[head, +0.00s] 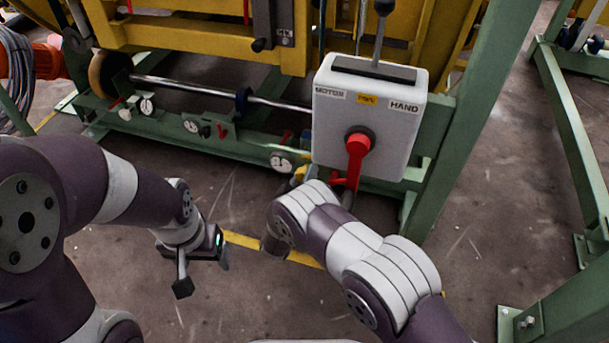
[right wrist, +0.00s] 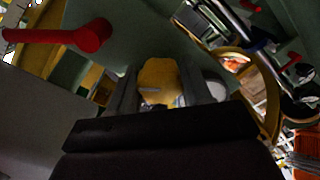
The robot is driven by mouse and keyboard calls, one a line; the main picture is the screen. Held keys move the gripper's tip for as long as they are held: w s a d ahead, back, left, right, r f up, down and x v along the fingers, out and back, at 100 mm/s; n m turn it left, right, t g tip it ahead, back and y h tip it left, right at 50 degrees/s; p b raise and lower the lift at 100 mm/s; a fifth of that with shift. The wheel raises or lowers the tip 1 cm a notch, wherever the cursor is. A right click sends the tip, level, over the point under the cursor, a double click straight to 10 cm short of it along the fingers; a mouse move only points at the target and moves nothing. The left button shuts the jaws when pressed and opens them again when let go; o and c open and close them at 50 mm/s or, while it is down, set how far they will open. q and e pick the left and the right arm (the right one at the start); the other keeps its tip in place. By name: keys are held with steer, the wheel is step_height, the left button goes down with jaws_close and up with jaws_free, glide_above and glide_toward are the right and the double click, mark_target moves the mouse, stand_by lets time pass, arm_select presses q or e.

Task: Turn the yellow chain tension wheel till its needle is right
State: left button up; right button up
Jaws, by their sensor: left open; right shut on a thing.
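The yellow chain tension wheel (right wrist: 158,76) sits between the two fingers of my right gripper (right wrist: 160,92), which is shut on it. In the head view a small piece of yellow (head: 299,174) shows past my right wrist; the fingers there are mostly hidden. A white dial (head: 282,162) is just left of it on the green beam; its needle is too small to read. A pale round shape (right wrist: 214,84) shows beside the finger in the right wrist view. My left gripper (head: 203,270) is open and empty above the floor, left of my right arm.
A grey box (head: 340,135) marked MOTOR and HAND, with a red lever (head: 356,156), stands just above my right gripper. Other dials (head: 191,125) and small red handles line the green beam (head: 235,148). A green post (head: 470,120) rises at the right.

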steer(key=shift+s+f, duration=0.1)
steer(key=shift+f, duration=0.05)
steer(key=o, duration=1)
steer(key=shift+o, duration=0.2)
steer(key=p+v, duration=0.5)
steer(key=v, duration=0.7)
steer(key=shift+s, duration=0.35)
steer(key=shift+a, duration=0.1)
